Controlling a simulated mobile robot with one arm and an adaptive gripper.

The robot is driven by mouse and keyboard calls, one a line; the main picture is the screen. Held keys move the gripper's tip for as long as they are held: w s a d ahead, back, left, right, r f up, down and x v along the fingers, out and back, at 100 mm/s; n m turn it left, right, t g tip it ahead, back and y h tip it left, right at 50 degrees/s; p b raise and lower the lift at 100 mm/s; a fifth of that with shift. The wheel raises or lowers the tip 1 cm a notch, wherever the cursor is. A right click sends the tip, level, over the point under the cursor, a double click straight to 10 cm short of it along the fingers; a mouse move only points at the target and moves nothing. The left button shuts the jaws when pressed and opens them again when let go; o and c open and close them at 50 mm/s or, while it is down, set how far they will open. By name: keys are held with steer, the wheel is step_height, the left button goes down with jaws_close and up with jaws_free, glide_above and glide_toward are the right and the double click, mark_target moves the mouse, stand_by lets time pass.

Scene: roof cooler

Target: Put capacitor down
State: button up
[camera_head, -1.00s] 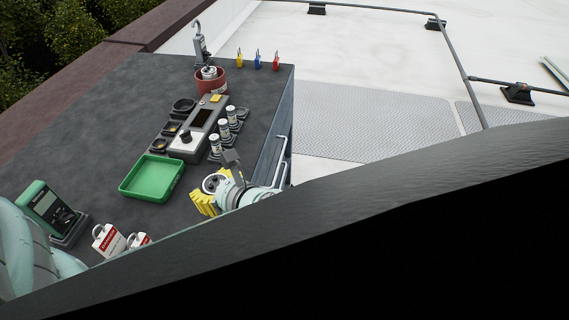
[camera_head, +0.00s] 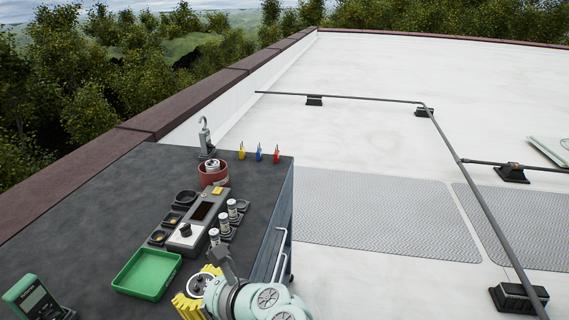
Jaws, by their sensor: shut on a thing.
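My gripper (camera_head: 220,262), dark grey at the end of my pale green arm, is at the bottom middle, over the near right part of the bench. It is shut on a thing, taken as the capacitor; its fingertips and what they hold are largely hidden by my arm. Several silver cylinders, like capacitors, stand near it: one close beyond the gripper (camera_head: 214,237), one in the middle (camera_head: 223,220) and one farther (camera_head: 232,207), in a row of dark holders. I cannot tell whether the nearest touches my gripper.
A green tray (camera_head: 118,277) lies left of my gripper. A grey tester (camera_head: 184,243), small dark bowls (camera_head: 185,197) and a red pot (camera_head: 213,179) stand beyond. Yellow gloves (camera_head: 184,306) lie beside my arm. A green meter (camera_head: 28,300) is at far left. Bare bench shows at left.

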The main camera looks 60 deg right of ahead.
steer(key=w+a+r+n+g+y+p, duration=0.1)
steer(key=w+a+r+n+y, duration=0.3)
steer(key=w, duration=0.4)
steer(key=w+a+r+n+g+y+p, duration=0.1)
steer(key=w+a+r+n+y+p, duration=0.1)
steer(key=w+a+r, duration=0.4)
steer(key=w+a+r+n+g+y+p, duration=0.1)
steer(key=w+a+r+n+g+y, duration=0.1)
steer(key=w+a+r, duration=0.35)
steer(key=w+a+r+n+g+y+p, duration=0.1)
steer(key=w+a+r+n+g+y, duration=0.15)
steer(key=a, duration=0.55)
step_height(320, 180, up, 33)
steer(key=d+t+p, duration=0.1)
steer(key=p, duration=3.6)
steer(key=shift+m+h+p, duration=0.4)
steer(key=shift+m+h, duration=0.05)
steer(key=shift+d, duration=0.1)
